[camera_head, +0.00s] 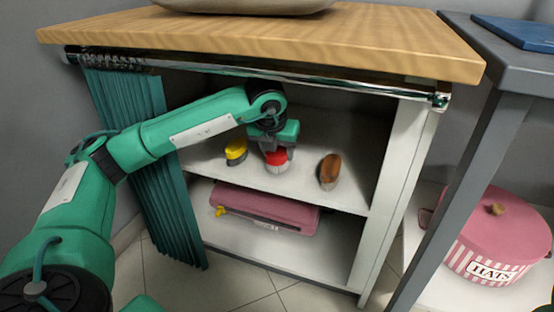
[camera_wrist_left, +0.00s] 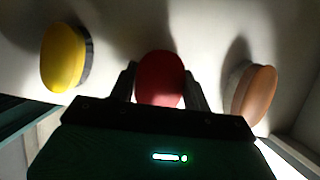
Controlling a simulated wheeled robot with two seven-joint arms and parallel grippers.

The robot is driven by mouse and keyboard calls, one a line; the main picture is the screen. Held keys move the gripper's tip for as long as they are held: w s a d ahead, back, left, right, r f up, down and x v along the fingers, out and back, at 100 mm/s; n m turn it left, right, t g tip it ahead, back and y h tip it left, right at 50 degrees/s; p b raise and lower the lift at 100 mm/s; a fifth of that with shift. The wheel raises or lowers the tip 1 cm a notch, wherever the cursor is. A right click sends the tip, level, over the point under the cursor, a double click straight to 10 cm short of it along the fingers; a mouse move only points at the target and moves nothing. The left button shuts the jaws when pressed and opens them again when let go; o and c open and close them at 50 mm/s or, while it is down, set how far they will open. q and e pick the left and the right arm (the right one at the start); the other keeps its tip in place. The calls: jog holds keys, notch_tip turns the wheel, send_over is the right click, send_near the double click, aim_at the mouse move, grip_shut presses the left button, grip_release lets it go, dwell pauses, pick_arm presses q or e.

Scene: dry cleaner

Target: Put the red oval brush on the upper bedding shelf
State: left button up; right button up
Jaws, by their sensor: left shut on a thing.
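The red oval brush (camera_head: 276,162) is between the fingers of my left gripper (camera_head: 277,153), which is shut on it. It is at the upper shelf (camera_head: 290,182) of the white cabinet, between a yellow brush and a brown brush. In the left wrist view the red brush (camera_wrist_left: 160,79) sits between the two dark fingers of the gripper (camera_wrist_left: 163,85). Its underside is hidden, so I cannot tell whether it touches the shelf. My right gripper is not in view.
The yellow brush (camera_head: 236,151) stands to the left and the brown brush (camera_head: 330,169) to the right. A pink case (camera_head: 265,207) lies on the lower shelf. A green curtain (camera_head: 150,150) hangs at the left. The wooden top (camera_head: 300,35) and rail (camera_head: 340,84) overhang the opening.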

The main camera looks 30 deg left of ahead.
pick_arm(q)
jog(key=shift+s+f, duration=0.1)
jog(key=shift+f, duration=0.35)
jog(key=shift+f, duration=0.15)
jog(key=o, duration=1)
jog(key=shift+c, duration=0.2)
